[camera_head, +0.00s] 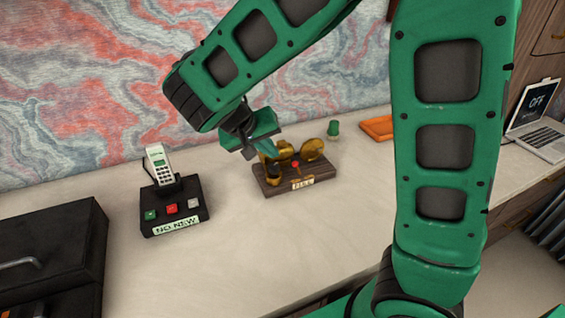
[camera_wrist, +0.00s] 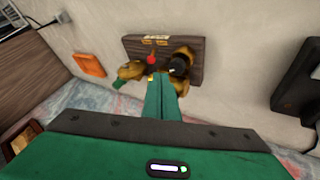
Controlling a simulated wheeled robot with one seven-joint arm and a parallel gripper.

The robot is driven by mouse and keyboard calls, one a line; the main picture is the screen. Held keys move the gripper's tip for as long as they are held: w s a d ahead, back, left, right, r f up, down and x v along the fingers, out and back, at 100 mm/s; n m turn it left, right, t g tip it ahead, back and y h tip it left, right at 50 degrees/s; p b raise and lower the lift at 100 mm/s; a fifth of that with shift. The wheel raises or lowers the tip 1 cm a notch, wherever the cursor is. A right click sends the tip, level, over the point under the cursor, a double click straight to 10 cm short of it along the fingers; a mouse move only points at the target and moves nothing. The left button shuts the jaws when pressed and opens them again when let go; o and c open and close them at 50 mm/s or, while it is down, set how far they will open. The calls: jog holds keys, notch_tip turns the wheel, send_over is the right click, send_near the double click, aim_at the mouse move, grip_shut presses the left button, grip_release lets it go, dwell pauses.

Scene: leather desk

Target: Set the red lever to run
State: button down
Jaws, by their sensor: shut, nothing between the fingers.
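A dark wooden block (camera_head: 276,187) with brass-coloured round parts (camera_head: 312,149) sits on the pale desk. A red knob (camera_head: 295,163), likely the lever's tip, stands among the brass parts above a small label (camera_head: 303,184) that seems to read "FILL". In the wrist view the red knob (camera_wrist: 152,60) is just beyond my fingertips. My gripper (camera_head: 268,152) is shut and empty, pointing down over the block's left rear part. In the wrist view its green fingers (camera_wrist: 160,80) overlap the brass parts and hide some of them. I cannot tell whether they touch anything.
A cordless phone (camera_head: 158,163) stands on a black base (camera_head: 175,214) with coloured buttons, left of the block. Black drawers (camera_head: 50,250) are at far left. A green object (camera_head: 334,128), an orange tray (camera_head: 377,128) and a laptop (camera_head: 540,130) lie to the right. The front desk is clear.

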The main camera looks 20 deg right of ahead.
send_over(284, 181)
notch_tip(284, 181, down, 8)
jog(key=shift+f, duration=0.1)
dwell(0.3)
dwell(0.4)
